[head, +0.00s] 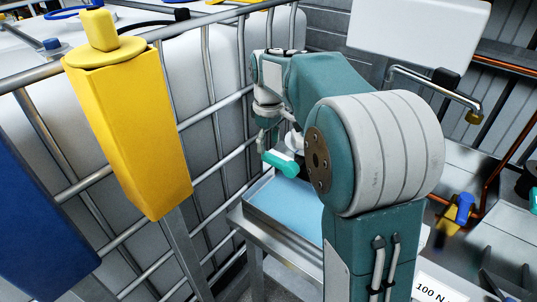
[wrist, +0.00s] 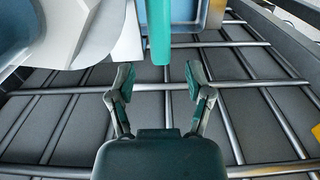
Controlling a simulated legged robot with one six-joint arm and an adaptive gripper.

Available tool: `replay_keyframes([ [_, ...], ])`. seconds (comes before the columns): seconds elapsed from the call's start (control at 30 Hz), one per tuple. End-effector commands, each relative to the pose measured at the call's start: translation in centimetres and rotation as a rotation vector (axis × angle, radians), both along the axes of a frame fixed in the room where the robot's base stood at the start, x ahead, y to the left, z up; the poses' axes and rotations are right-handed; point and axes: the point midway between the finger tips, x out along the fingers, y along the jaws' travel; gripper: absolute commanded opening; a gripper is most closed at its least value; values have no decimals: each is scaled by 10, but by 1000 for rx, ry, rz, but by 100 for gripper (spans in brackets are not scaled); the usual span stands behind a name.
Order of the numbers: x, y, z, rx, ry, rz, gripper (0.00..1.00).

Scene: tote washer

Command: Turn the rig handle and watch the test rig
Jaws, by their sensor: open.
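A green bar-shaped grip, seemingly the rig handle (head: 280,163), shows below the end of my arm in the head view. In the wrist view the green handle (wrist: 159,35) hangs down from the top edge. In the head view my gripper (head: 263,137) is small and partly hidden. I cannot make out the test rig as a whole.
A metal cage (head: 215,125) around white containers stands close left of my arm. A yellow box-shaped post (head: 130,135) and a blue panel (head: 40,235) stand in the left foreground. A light-blue tray (head: 285,208) lies below. A blue knob (head: 465,208) and "100 N" label (head: 437,290) are at right.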

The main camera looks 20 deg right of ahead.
Motion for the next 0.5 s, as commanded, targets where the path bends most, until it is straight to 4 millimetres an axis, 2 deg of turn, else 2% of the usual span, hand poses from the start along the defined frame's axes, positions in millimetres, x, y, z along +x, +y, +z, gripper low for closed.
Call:
replay_keyframes([
  [0.03, -1, 0, -10, 0, 5, 0, 66],
  [0.2, -1, 0, -33, 0, 1, 0, 66],
  [0.5, 0, 0, -44, 0, -1, 0, 66],
])
